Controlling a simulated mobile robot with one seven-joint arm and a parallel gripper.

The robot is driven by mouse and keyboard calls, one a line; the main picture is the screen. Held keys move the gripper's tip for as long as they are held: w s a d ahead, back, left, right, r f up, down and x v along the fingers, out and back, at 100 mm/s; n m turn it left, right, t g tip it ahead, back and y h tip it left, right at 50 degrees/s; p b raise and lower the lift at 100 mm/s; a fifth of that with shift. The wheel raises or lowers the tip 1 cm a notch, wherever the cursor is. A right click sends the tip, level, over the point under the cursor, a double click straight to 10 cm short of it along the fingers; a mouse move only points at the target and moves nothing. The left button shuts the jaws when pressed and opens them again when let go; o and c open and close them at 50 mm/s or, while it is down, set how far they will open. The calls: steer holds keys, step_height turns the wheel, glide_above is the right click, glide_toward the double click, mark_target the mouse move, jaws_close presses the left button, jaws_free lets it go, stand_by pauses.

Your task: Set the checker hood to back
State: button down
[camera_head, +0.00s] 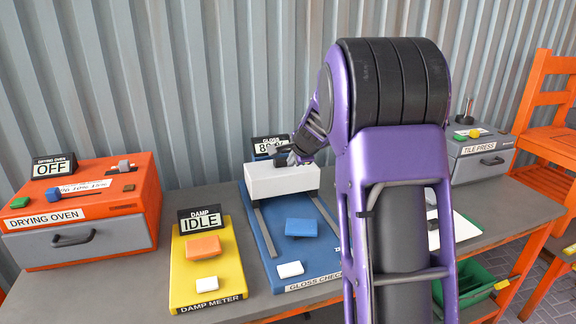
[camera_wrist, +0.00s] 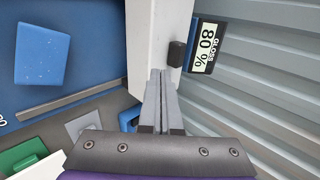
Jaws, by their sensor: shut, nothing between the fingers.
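The gloss checker's white hood (camera_head: 282,182) is a white block across the blue base (camera_head: 262,222), at its back end close under the gloss display (camera_head: 268,143). It also shows in the wrist view (camera_wrist: 146,38), with a dark knob (camera_wrist: 177,53) beside the fingers. My gripper (camera_head: 280,152) is above the hood's top, towards its back. In the wrist view its fingers (camera_wrist: 161,76) are together, with nothing between them, and overlap the hood's edge. I cannot tell whether they touch it. The display reads 80 % in the wrist view (camera_wrist: 207,46).
A blue tile (camera_head: 301,228) and white button (camera_head: 290,269) are on the base, in front of the hood. The yellow damp meter (camera_head: 188,280) and orange drying oven (camera_head: 140,215) stand left. A tile press (camera_head: 482,158) is right. A corrugated wall (camera_head: 200,80) is close behind.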

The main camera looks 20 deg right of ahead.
steer(key=shift+v, duration=2.35)
steer(key=shift+r, duration=0.1)
